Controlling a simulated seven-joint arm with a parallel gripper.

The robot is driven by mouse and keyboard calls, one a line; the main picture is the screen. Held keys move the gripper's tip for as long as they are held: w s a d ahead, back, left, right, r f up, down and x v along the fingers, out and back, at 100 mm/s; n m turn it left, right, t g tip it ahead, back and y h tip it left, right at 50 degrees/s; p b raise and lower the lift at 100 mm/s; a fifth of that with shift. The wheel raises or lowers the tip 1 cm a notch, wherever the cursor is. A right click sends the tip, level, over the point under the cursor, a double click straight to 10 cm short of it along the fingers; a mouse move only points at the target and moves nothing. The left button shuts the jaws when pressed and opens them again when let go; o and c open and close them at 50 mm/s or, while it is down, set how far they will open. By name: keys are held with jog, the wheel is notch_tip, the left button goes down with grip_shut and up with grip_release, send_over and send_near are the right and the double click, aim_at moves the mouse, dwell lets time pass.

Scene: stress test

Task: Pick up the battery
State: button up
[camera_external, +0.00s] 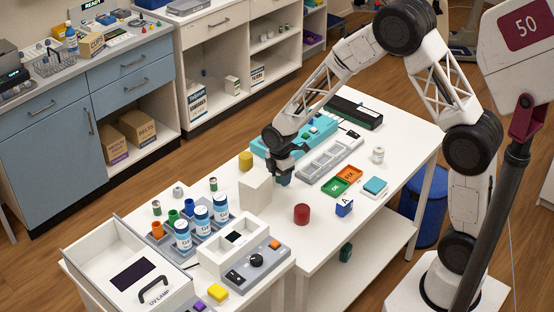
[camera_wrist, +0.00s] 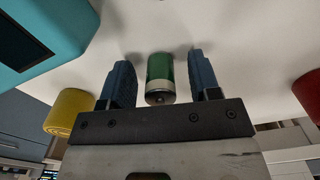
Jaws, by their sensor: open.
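The battery (camera_wrist: 160,78), a short cylinder with a green body and a silver end, stands out in the wrist view on the white table. My gripper (camera_wrist: 161,64) is open, with one dark blue finger on each side of the battery. Narrow gaps show between the battery and both fingers, so it is not clasped. In the external view my gripper (camera_external: 282,178) is low over the table, just behind a white block (camera_external: 256,188). The battery between the fingers cannot be made out there.
A yellow cylinder (camera_external: 246,161) and a red cylinder (camera_external: 302,214) stand either side of my gripper. A teal case (camera_external: 265,144) and a grey tray (camera_external: 330,158) lie behind. Labelled bottles (camera_external: 201,219) stand front left. Some bare table lies right of the gripper.

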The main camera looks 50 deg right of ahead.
jog(key=c, duration=1)
jog(key=shift+r, duration=0.15)
jog(key=shift+r, duration=0.75)
notch_tip(320, 180, up, 2)
jog(key=shift+r, duration=0.1)
jog(key=s, duration=1)
jog(key=s+d+r, duration=0.1)
jog(key=s, duration=0.5)
